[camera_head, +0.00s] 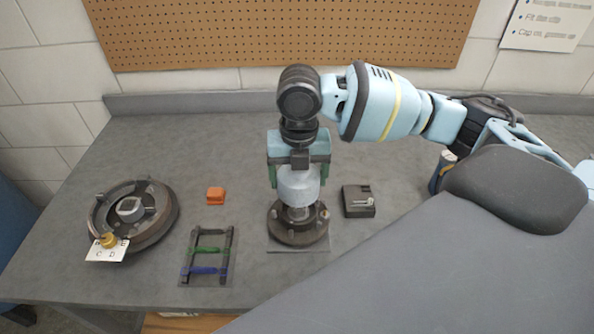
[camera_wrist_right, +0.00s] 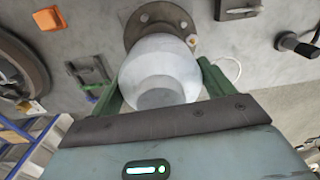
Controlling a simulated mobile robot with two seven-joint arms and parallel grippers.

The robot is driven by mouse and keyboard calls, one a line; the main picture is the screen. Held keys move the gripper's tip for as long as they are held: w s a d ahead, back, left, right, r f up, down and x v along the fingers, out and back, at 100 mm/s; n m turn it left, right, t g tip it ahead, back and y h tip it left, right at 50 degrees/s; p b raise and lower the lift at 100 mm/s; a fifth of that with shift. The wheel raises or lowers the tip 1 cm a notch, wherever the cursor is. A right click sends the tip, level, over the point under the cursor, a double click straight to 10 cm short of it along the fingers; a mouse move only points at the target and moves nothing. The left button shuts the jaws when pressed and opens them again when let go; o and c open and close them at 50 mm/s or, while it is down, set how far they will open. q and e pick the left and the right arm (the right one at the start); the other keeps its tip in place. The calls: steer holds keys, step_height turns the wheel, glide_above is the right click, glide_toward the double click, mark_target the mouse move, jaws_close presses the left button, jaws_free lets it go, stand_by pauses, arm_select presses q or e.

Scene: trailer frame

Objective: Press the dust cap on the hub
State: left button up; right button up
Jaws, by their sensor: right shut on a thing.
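The dust cap (camera_head: 298,186) is a pale grey, rounded cup. My right gripper (camera_head: 298,174) is shut on it, with a green finger on each side, and holds it upright over the hub. The hub (camera_head: 298,234) is a dark round flange with studs, standing on a flat plate on the bench. A bit of its lighter centre shows just below the cap; whether the two touch, I cannot tell. In the right wrist view, the cap (camera_wrist_right: 160,68) sits between the fingers and hides part of the hub (camera_wrist_right: 142,20). My left gripper is not in view.
A dark drum (camera_head: 160,228) with a lettered card lies at the left. An orange block (camera_head: 215,194) and a rack with green and blue bars (camera_head: 208,250) lie left of the hub. A black block (camera_head: 357,203) lies close at its right. A pegboard (camera_head: 280,30) hangs behind.

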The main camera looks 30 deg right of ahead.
step_height(320, 180, down, 3)
steer(key=shift+f+b, duration=0.15)
steer(key=shift+b, duration=0.6)
steer(key=shift+f, duration=0.3)
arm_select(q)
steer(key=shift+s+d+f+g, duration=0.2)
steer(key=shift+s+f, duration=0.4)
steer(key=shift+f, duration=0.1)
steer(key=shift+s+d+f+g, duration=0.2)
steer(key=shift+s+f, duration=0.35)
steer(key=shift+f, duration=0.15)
arm_select(e)
steer(key=shift+f, duration=0.85)
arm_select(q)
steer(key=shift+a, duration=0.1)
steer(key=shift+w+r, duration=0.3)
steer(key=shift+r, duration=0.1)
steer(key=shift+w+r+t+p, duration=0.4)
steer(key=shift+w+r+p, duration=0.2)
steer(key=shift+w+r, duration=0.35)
arm_select(e)
steer(key=shift+f, duration=0.15)
stand_by(0.3)
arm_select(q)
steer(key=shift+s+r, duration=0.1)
arm_select(e)
steer(key=o, duration=0.9)
steer(key=shift+o, duration=0.2)
